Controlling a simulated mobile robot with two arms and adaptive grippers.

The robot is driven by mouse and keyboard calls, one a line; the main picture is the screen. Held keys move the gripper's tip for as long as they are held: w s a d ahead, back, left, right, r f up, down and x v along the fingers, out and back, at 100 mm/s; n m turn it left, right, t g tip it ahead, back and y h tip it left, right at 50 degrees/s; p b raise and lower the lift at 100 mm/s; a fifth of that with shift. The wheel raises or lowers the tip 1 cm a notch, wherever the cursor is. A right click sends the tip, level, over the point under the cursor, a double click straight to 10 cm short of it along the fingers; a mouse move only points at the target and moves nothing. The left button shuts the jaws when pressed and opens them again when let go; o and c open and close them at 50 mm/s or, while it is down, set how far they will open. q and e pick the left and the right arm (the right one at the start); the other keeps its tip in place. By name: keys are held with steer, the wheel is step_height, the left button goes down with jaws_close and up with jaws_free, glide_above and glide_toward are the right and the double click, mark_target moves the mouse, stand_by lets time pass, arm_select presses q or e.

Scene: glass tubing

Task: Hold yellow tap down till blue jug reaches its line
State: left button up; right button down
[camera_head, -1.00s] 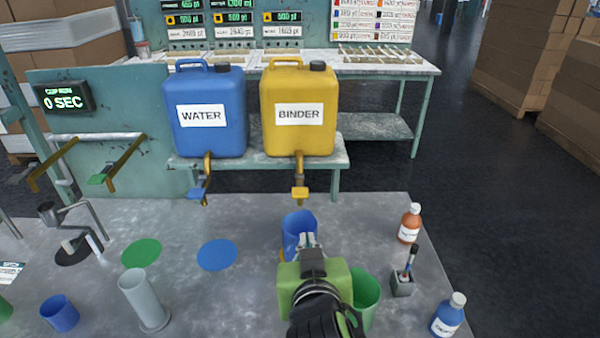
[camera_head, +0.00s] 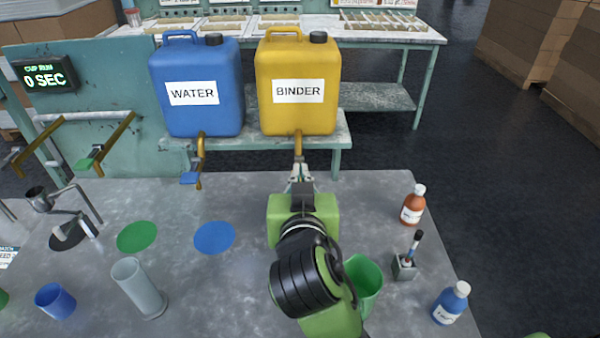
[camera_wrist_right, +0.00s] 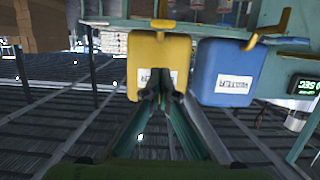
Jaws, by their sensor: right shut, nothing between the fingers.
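The yellow binder container (camera_head: 298,65) stands on a shelf at the back, and its brass tap (camera_head: 298,146) hangs over the bench. My right gripper (camera_head: 301,172) is shut and empty, its fingertips at the tap's lower end in the head view. It hides the yellow lever, and I cannot tell whether they touch. The right wrist view shows the closed fingertips (camera_wrist_right: 163,90) in front of the yellow container (camera_wrist_right: 150,52). My left gripper is out of view.
A blue water container (camera_head: 195,110) with a blue tap lever (camera_head: 190,178) stands to the left. A green cup (camera_head: 366,280), orange bottle (camera_head: 412,206), brush holder (camera_head: 404,267) and blue bottle (camera_head: 450,304) are at right. A timer (camera_head: 45,77) reads 0 SEC.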

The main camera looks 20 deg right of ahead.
steer(key=w+d+f+p, duration=0.1)
steer(key=w+f, duration=0.4)
steer(key=shift+w+d+f+p, duration=0.3)
steer(key=shift+w+d+p, duration=0.05)
steer(key=shift+p, duration=0.05)
steer(key=f+t+b, duration=0.1)
steer(key=b, duration=0.4)
steer(key=f+t+b, duration=0.1)
steer(key=f+b, duration=0.1)
steer(key=b, duration=0.4)
steer(key=shift+s+a+f+t+h, duration=0.1)
steer(key=shift+s+t+h, duration=0.1)
steer(key=shift+t+h, duration=0.15)
